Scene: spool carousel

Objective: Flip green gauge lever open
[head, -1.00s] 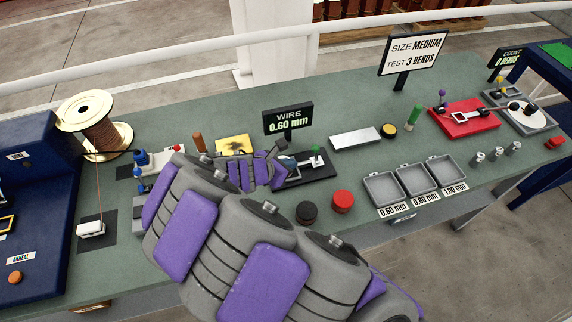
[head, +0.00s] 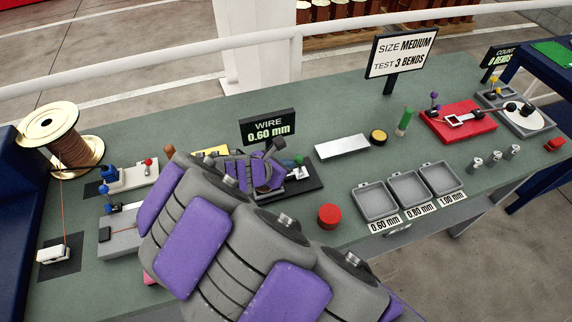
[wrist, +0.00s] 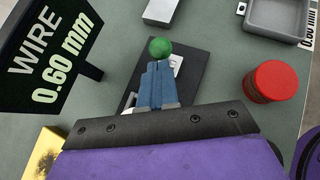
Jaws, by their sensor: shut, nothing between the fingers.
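The green gauge lever knob (wrist: 159,47) shows in the wrist view just beyond my closed fingertips. It also shows in the head view (head: 299,159), just right of my gripper. The gauge's dark base plate (wrist: 185,58) lies under my fingers, with a pale block on it. My gripper (wrist: 154,66) has its blue fingers together with nothing between them, pointing at the knob. Whether the fingertips touch the knob or lever I cannot tell. The lever's arm is hidden behind the fingers. The gauge sign (head: 267,127) reads WIRE 0.60 mm.
A red round button (head: 329,216) stands right of the gauge. Three grey trays (head: 375,204) lie farther right. A metal bar (head: 342,146) lies behind. A yellow block (wrist: 42,154) is near my wrist. A copper spool (head: 70,145) stands at left.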

